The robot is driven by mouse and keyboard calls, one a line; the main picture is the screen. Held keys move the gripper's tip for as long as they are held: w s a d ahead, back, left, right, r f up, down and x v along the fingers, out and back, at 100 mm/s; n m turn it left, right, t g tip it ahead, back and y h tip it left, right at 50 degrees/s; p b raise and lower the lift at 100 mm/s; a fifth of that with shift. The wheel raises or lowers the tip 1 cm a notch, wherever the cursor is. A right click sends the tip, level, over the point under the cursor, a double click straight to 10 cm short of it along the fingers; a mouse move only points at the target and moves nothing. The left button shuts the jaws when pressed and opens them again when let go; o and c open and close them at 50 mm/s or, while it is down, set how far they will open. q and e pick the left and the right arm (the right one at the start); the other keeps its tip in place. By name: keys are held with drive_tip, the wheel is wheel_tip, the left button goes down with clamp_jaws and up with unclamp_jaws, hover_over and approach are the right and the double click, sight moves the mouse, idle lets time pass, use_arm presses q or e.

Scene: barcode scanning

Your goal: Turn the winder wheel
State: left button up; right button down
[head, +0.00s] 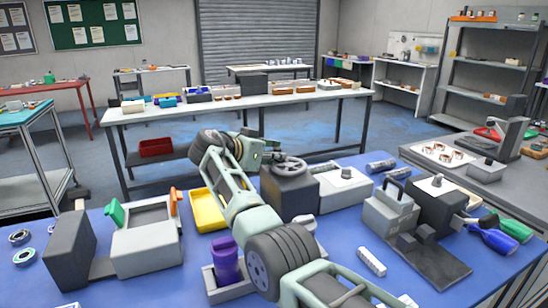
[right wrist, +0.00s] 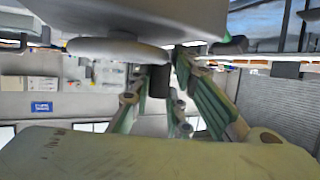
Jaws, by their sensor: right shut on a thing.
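The winder wheel (head: 290,167) is a dark grey wheel on top of a dark box-shaped winder body (head: 291,194) on the blue table. My right gripper (head: 268,153) is at the wheel's far left rim, with my forearm reaching over from the lower right. In the right wrist view, the grey wheel (right wrist: 130,15) fills the top of the picture. The gripper's green fingers (right wrist: 158,92) stand around a dark handle (right wrist: 158,80) below its rim and are shut on it. The exact finger contact is hard to see. My left gripper is not in view.
A grey box with a knob (head: 345,188) stands just right of the winder.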

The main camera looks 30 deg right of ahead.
drive_tip(key=shift+d, duration=0.1)
drive_tip(key=c, duration=1.9)
unclamp_jaws()
drive_tip(key=shift+s+d, duration=0.1)
drive_tip(key=shift+c, duration=0.2)
drive_tip(key=v, duration=1.2)
